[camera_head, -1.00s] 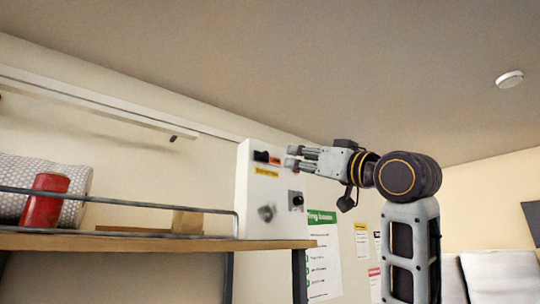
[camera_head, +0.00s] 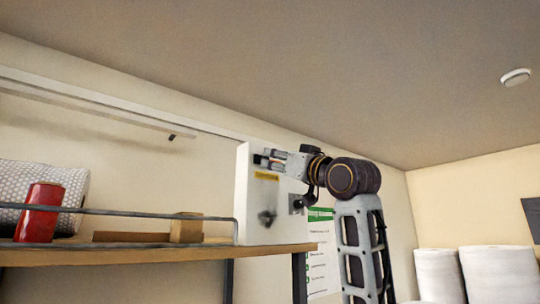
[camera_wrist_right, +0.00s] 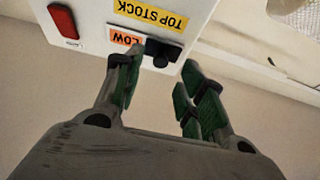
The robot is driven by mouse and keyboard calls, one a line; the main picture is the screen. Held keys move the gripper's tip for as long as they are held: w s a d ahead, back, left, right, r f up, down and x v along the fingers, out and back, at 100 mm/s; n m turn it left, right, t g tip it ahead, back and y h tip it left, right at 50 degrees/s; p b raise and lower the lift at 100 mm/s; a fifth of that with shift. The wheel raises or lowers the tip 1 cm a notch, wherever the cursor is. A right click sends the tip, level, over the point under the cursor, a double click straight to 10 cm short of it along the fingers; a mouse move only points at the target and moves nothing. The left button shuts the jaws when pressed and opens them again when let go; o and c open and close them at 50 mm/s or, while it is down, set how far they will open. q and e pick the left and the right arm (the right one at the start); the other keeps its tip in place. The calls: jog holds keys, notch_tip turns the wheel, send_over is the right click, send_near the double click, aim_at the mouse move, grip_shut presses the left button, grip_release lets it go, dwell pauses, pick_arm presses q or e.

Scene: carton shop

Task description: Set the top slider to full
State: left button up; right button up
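In the right wrist view the label reads upside down as TOP STOCK (camera_wrist_right: 150,15), beside an orange LOW label (camera_wrist_right: 124,38). The black slider knob (camera_wrist_right: 158,50) sits in a dark slot by the LOW label. My right gripper (camera_wrist_right: 156,66) is open, with its green-padded fingers to either side of the knob and their tips close to it; contact cannot be told. In the head view the right gripper (camera_head: 270,161) partly covers the slider. My left gripper is out of view.
The wooden shelf (camera_head: 130,255) has a metal rail and holds a red can (camera_head: 39,212), a wooden block (camera_head: 186,228) and a patterned roll (camera_head: 75,183).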

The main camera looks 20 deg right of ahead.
aim_at(267, 158)
jog(key=shift+p+x, duration=0.65)
jog(key=shift+x, duration=1.25)
jog(key=shift+c, duration=0.4)
grip_shut()
